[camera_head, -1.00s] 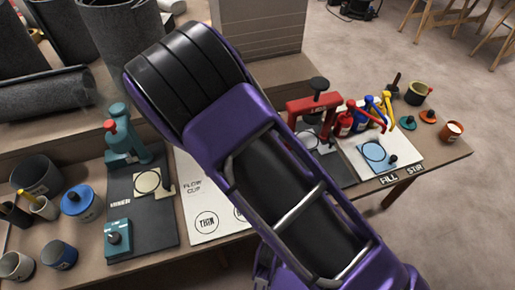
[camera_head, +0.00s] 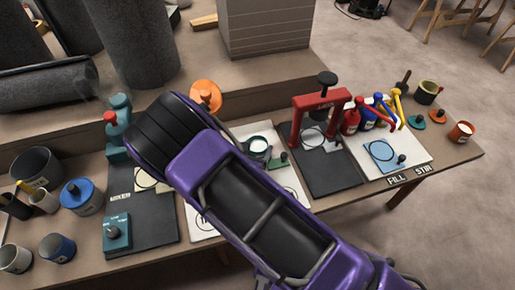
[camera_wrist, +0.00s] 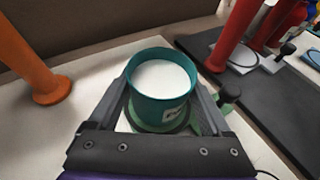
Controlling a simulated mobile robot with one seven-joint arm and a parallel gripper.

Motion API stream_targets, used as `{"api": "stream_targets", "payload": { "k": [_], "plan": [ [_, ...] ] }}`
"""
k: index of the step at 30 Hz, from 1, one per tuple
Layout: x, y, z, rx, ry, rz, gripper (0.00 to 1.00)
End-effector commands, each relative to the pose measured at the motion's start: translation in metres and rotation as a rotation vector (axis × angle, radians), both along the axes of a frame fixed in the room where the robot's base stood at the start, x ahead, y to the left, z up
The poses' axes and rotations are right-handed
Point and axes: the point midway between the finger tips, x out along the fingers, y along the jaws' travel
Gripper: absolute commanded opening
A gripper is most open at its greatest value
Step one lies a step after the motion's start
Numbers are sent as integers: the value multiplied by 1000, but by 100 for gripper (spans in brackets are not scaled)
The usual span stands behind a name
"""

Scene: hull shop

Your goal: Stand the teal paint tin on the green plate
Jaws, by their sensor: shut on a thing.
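The teal paint tin (camera_wrist: 164,96), open on top with white paint inside, is upright between the fingers of my gripper (camera_wrist: 163,98) in the wrist view. My gripper is shut on its sides. The green plate (camera_wrist: 184,127) shows around and under the tin's base; I cannot tell whether the tin touches it. In the head view the tin (camera_head: 257,152) shows over the plate (camera_head: 279,163), beyond my arm, which hides the gripper there.
An orange post-like thing (camera_wrist: 38,75) stands left of the tin in the wrist view. A red press frame (camera_head: 320,105) stands to the right on a dark board (camera_head: 330,178). Red, blue and yellow bottles stand farther right. A teal device (camera_head: 117,130) and several pots fill the left.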

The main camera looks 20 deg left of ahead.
Motion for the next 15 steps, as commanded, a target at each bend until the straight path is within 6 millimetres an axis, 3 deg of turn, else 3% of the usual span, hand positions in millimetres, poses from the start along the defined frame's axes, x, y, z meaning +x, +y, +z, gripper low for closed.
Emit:
{"api": "stream_targets", "payload": {
  "k": [8, 9, 11, 15],
  "plan": [
    [1, 0, -4, 1, -2, -1, 9],
    [0, 0, -2, 0, 0, -1, 90],
    [0, 0, -2, 0, 0, -1, 100],
    [0, 0, -2, 0, 0, -1, 100]
  ]
}}
